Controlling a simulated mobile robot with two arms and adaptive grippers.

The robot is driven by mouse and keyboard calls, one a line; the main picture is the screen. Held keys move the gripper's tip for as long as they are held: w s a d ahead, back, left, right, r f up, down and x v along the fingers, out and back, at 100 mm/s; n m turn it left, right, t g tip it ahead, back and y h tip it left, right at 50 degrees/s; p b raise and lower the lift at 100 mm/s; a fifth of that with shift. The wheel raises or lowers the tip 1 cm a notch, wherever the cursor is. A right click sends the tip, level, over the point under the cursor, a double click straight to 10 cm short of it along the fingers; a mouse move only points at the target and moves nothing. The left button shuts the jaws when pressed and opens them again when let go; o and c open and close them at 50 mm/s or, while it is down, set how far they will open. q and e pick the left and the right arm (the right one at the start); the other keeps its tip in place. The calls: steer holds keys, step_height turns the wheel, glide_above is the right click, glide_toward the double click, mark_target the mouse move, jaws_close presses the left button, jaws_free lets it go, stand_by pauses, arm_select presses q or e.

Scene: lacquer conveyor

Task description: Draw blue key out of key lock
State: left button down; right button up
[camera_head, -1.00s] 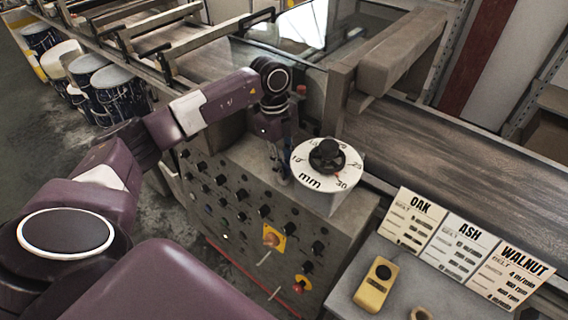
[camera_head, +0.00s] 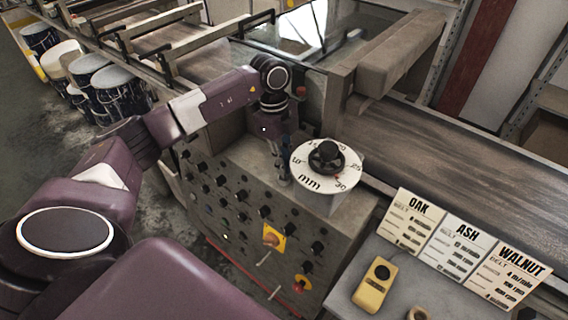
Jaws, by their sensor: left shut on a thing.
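My left gripper (camera_head: 284,179) points down at the top of the grey control box (camera_head: 240,159), just left of the white mm dial (camera_head: 306,182). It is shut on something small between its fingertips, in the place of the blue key. The blue key and its lock are too small and too covered by the fingers to make out, so I cannot tell how deep the key sits. My right gripper is not in view.
The dial with its black knob (camera_head: 326,155) stands close beside my left gripper. The box's front carries several black knobs and a red button (camera_head: 301,284). OAK, ASH and WALNUT cards (camera_head: 462,247) and a yellow device (camera_head: 375,285) are at the lower right.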

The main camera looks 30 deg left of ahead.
arm_select(q)
steer(key=shift+r+p, duration=1.5)
steer(key=shift+r, duration=0.45)
step_height(320, 180, up, 3)
steer(key=p, duration=0.2)
steer(key=shift+p, duration=0.3)
